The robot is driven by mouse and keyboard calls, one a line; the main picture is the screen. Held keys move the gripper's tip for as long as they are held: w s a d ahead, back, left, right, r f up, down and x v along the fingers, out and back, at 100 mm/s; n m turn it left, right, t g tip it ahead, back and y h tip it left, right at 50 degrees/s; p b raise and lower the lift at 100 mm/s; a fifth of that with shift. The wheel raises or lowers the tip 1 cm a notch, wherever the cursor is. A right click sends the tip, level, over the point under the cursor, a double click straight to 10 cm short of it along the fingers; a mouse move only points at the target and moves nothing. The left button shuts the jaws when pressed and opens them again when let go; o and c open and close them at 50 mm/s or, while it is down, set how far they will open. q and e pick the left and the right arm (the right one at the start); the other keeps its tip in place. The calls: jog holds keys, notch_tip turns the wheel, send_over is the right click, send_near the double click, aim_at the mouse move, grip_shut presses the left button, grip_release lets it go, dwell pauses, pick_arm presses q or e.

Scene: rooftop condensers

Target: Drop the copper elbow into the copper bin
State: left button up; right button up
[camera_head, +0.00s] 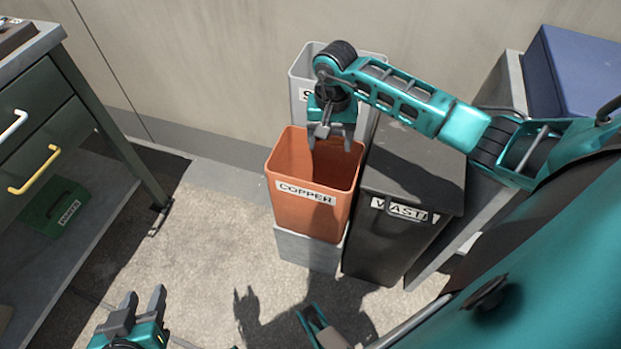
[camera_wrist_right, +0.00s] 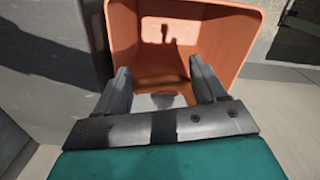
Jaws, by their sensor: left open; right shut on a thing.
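The copper bin (camera_head: 318,222) is an open orange bin labelled COPPER, standing on a grey block. My right gripper (camera_head: 332,138) points down over its opening, near the back rim. In the right wrist view the bin's inner wall (camera_wrist_right: 205,35) fills the top, beyond the right gripper (camera_wrist_right: 163,82). Its fingers are some way apart, shut on the copper elbow (camera_wrist_right: 160,81), a copper-brown shape between the fingertips, mostly hard to make out against the bin. In the head view the elbow cannot be made out. My left gripper (camera_head: 142,303) is open and empty, low over the floor at the bottom left.
A black lidded bin labelled WASTE (camera_head: 405,180) stands right of the copper bin. A light grey bin (camera_head: 301,85) stands behind, its label partly hidden by my right arm. A green drawer cabinet (camera_head: 40,125) is at left. The floor (camera_head: 215,235) between is clear.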

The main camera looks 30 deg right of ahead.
jog(key=o, duration=1.3)
jog(key=shift+c, duration=0.2)
notch_tip(320, 180, up, 13)
jog(key=p, duration=0.2)
